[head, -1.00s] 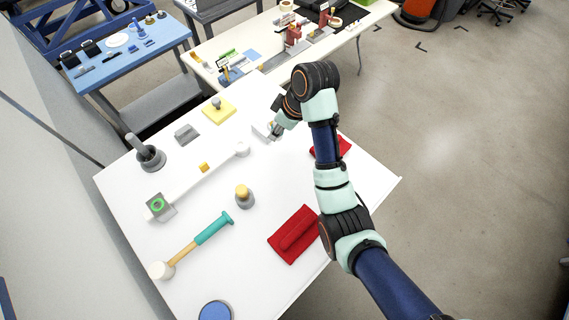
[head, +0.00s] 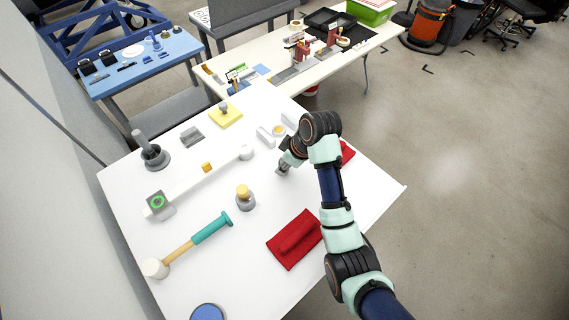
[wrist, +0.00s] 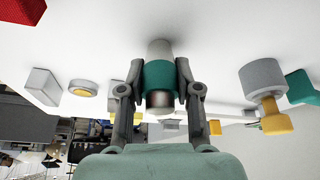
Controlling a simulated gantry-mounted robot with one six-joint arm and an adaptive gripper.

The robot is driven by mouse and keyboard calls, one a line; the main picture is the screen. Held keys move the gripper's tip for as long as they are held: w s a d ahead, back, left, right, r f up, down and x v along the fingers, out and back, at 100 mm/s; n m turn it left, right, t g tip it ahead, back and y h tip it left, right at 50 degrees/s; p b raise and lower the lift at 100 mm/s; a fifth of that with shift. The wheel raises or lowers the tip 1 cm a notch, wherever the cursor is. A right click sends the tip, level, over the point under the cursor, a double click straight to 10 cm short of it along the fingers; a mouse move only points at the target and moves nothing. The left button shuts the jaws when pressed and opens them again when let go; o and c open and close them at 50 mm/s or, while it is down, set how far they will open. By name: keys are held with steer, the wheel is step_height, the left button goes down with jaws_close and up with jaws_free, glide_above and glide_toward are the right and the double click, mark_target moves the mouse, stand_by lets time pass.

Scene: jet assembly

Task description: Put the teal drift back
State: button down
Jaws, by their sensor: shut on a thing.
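The teal drift (wrist: 160,78) is a short cylinder with a teal band, a pale grey end and a dark metallic end. My gripper (wrist: 160,66) is shut on it around the teal band, seen in the wrist view. In the head view my gripper (head: 282,170) is low over the white table, right of the yellow-topped grey piece (head: 245,196). The drift is mostly hidden by the gripper there. Whether its pale end touches the table, I cannot tell.
A yellow round piece (head: 278,130) lies between two grey blocks (head: 265,137) (head: 289,120) behind my gripper. The table between mallet and cloth is clear.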

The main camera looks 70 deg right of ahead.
steer(key=shift+f, duration=0.15)
steer(key=c, duration=0.8)
jaws_free()
steer(key=p+v, duration=0.4)
steer(key=v, duration=0.3)
steer(key=shift+r, duration=0.4)
steer(key=shift+a, duration=0.1)
